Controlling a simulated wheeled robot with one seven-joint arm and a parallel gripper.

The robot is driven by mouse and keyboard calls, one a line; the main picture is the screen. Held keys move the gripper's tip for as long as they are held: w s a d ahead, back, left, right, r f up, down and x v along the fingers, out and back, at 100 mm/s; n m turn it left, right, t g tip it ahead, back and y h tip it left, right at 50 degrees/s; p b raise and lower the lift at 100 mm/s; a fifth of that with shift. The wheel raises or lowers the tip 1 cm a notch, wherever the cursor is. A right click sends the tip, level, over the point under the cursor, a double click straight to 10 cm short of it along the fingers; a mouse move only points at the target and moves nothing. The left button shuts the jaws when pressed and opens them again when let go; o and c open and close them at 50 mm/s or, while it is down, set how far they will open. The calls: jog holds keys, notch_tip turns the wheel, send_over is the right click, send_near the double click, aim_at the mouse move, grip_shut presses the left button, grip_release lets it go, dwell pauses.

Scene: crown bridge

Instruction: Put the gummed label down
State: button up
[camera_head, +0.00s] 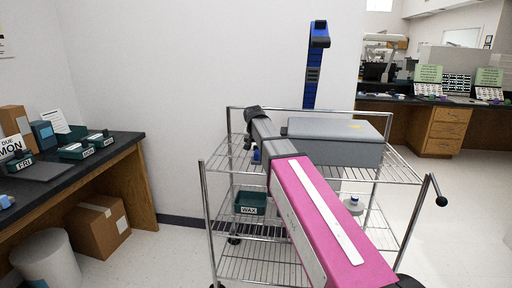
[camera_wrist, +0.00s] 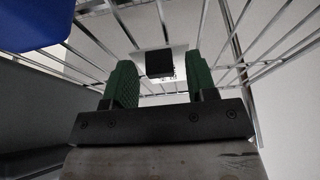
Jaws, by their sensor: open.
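My gripper (camera_wrist: 161,82) shows in the wrist view with its two green fingers apart. I see nothing held between them. Beyond the fingertips a small black square (camera_wrist: 159,63) shows against a pale patch, past some metal wires. I cannot tell whether it is the gummed label, and I make out no gummed label for sure in either view. In the head view my arm reaches over the wire cart (camera_head: 226,165), and my gripper is hidden there.
A grey box (camera_head: 335,150) sits on the cart's top shelf. A green bin (camera_head: 250,196) marked WAX and a white-and-blue container (camera_head: 353,205) are lower down. A dark bench (camera_head: 125,145) with bins stands left, with a cardboard box (camera_head: 100,228) below it. Floor at right is clear.

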jog(key=v, duration=1.2)
